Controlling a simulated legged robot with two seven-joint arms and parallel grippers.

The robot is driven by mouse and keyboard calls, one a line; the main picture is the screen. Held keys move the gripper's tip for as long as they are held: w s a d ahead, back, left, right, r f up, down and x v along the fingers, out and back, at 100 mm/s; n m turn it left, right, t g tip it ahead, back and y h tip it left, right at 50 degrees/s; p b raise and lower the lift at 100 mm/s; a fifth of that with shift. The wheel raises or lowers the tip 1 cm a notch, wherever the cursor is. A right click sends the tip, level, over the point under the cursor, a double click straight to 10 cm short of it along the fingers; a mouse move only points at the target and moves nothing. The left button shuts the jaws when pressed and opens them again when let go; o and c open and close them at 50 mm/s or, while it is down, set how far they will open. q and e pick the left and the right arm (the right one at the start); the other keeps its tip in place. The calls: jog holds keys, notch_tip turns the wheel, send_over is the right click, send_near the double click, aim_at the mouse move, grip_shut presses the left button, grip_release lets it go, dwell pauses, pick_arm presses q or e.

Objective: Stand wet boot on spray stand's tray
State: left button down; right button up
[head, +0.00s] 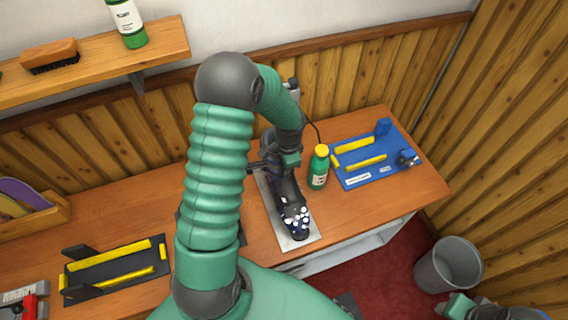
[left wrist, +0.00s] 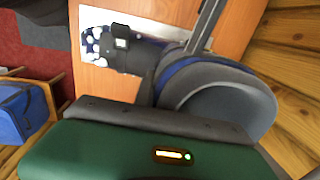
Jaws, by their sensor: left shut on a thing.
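The dark boot (head: 284,192), with a white-speckled toe, is over a pale grey plate (head: 268,199) on the bench, toe toward the front edge. In the left wrist view the boot (left wrist: 222,98) shows its blue-and-grey cuff close up and its speckled toe beyond. My left gripper (head: 281,163) is shut on the boot near its upper part. The boot looks roughly upright; whether its sole touches the plate is hidden. Part of my right gripper (head: 457,306) shows at the bottom right, away from the bench; its jaws cannot be made out.
A green bottle with a yellow cap (head: 318,170) stands close right of the boot. A blue board with yellow strips (head: 388,169) lies further right. A black board with yellow strips (head: 112,273) lies left. A grey bin (head: 447,268) stands on the red floor. My left arm hides the bench middle.

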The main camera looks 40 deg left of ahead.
pick_arm(q)
jog(key=shift+a+f, duration=0.15)
jog(key=shift+a, duration=0.35)
jog(key=shift+d+f, duration=0.15)
jog(key=shift+d, duration=0.25)
jog(key=c, duration=1.5)
grip_release()
jog(key=shift+s, duration=0.1)
jog(key=shift+o, duration=1)
jog(key=shift+a, duration=0.1)
jog(key=shift+a+f, duration=0.1)
pick_arm(e)
jog(key=shift+s+a+f, duration=0.1)
jog(key=shift+s+a, duration=0.05)
jog(key=shift+a, duration=0.2)
